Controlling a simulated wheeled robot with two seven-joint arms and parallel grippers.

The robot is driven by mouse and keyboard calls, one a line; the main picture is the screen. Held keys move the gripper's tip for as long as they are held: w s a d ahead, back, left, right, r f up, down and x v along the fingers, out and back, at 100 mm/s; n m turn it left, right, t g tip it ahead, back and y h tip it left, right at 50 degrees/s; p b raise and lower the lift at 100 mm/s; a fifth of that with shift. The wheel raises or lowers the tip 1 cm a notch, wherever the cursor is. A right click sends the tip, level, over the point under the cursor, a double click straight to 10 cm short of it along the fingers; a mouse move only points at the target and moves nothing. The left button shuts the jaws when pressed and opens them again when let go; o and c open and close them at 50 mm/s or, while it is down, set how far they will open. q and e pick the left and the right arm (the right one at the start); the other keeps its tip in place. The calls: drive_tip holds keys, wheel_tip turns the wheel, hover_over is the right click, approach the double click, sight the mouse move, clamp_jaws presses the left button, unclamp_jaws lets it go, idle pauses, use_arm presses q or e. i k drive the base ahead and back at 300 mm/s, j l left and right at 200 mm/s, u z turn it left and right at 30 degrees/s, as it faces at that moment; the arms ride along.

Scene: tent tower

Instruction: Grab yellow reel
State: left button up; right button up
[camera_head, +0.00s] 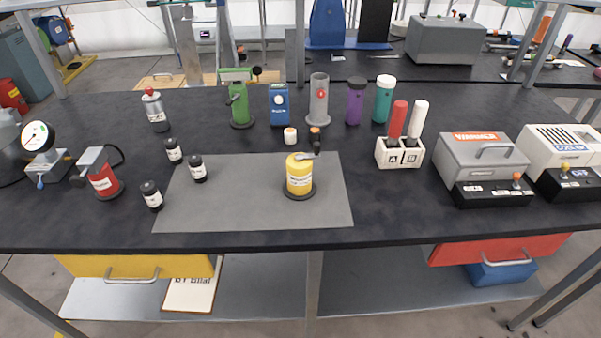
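A yellow reel (299,177) stands upright on the grey mat (235,215), right of the mat's middle. It has a dark round base, a white label and a grey crank-like piece on top. Nothing touches it from the sides. Neither of my grippers shows in the head view.
A red reel (104,182) stands at the left and a green one (239,105) at the back. Small black bottles (152,196) stand around the mat's left side. A white A/B holder (400,153) and grey case (482,158) are at right. The mat's front is clear.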

sight(299, 186)
drive_tip(key=i+j+z, duration=0.1)
drive_tip(key=j+z, duration=0.25)
drive_tip(key=j, duration=0.45)
drive_tip(key=j+z, duration=0.3)
drive_tip(key=j, duration=0.5)
